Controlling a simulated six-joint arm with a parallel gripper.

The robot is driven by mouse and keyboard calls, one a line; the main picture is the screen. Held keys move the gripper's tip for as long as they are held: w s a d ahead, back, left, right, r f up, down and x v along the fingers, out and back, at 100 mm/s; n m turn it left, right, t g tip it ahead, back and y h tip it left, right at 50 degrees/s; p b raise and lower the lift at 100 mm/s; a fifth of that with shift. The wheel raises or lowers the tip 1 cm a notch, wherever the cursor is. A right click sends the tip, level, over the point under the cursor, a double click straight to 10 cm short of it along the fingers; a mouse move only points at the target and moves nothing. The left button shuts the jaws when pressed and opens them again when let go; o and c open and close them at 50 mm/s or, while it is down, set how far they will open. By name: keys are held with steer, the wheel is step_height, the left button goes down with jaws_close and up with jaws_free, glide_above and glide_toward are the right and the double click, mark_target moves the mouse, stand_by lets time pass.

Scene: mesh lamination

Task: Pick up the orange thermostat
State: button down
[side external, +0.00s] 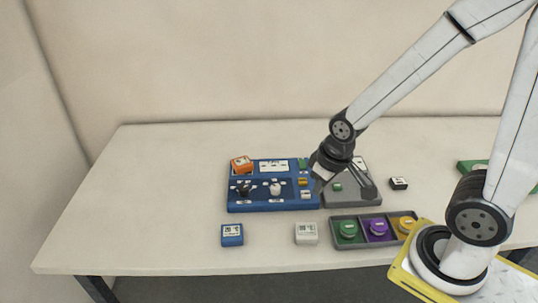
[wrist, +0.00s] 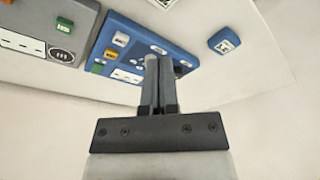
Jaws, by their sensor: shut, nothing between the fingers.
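The orange thermostat (side external: 242,165) sits at the back left corner of the blue panel (side external: 272,206), looking slightly tilted. I cannot tell how firmly it is seated. My gripper (side external: 319,178) is above the right part of the blue panel, to the right of the thermostat and apart from it. In the wrist view my gripper's fingers (wrist: 160,60) are together with nothing between them. They overlap the blue panel (wrist: 122,26) there, and the orange thermostat does not show; the fingers probably cover it.
A blue thermostat (side external: 232,235) and a white one (side external: 306,233) lie in front of the panel. A tray (side external: 338,243) with green, purple and yellow round parts is front right. A grey panel (side external: 350,201) adjoins the blue panel. The table's left side is clear.

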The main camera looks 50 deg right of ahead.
jaws_free()
stand_by(0.3)
